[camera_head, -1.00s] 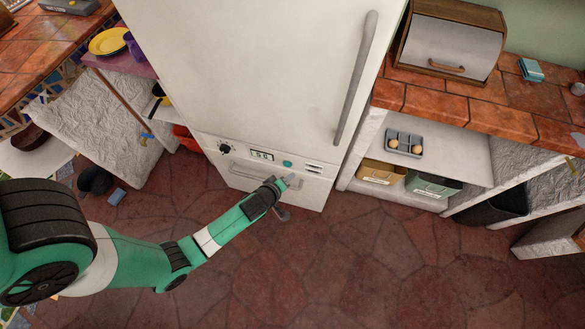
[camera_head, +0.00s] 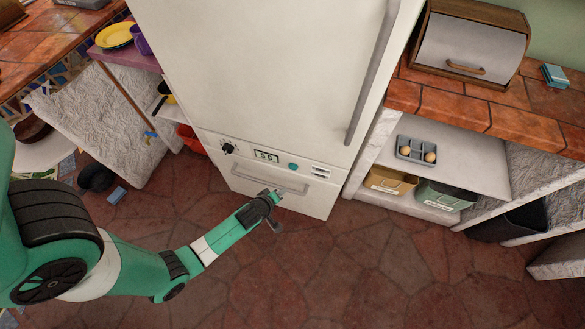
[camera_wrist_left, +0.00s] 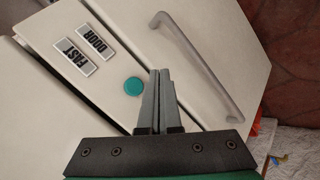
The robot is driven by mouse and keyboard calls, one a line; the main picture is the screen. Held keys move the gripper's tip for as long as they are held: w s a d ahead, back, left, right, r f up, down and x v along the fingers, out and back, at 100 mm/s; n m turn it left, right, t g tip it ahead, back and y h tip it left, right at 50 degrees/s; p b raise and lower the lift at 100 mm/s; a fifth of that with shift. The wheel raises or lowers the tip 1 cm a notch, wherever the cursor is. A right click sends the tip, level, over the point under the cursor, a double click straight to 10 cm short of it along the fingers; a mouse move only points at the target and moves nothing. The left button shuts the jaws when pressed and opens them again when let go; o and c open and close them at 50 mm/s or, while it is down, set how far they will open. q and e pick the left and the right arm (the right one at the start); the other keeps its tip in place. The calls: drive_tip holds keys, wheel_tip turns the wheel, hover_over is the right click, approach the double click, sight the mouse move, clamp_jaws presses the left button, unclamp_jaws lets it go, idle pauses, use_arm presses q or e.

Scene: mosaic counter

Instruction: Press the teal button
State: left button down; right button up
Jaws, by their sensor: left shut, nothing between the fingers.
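The teal button (camera_head: 293,166) is a small round disc on the control strip of the white fridge (camera_head: 255,70). It sits right of a small display (camera_head: 266,156) and left of two labelled switches. My left gripper (camera_head: 276,193) is shut and empty, in front of the lower drawer, below and left of the button in the head view. Its closed fingertips (camera_wrist_left: 160,71) look apart from the button, though their depth gap is hard to judge. My right gripper is out of view.
A black dial (camera_head: 229,148) is left of the display. The drawer handle (camera_head: 270,184) runs behind my left gripper. The two switches in the wrist view read FAST (camera_wrist_left: 75,57) and DOOR (camera_wrist_left: 96,40). The floor before the fridge is clear.

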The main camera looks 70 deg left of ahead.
sight(293, 167)
use_arm(q)
drive_tip(key=w+a+b, duration=0.1)
drive_tip(key=w+a, duration=0.3)
drive_tip(key=a, duration=0.1)
drive_tip(key=shift+w+b, duration=0.35)
drive_tip(key=shift+w, duration=0.05)
drive_tip(key=shift+a, duration=0.2)
idle(1.6)
drive_tip(key=shift+w+a, duration=0.25)
drive_tip(key=shift+w+a+b, duration=0.3)
drive_tip(key=shift+b, duration=0.1)
idle(0.6)
drive_tip(key=shift+s+d, duration=0.1)
idle(0.4)
drive_tip(key=shift+s+d+p, duration=0.45)
drive_tip(key=shift+d, duration=0.05)
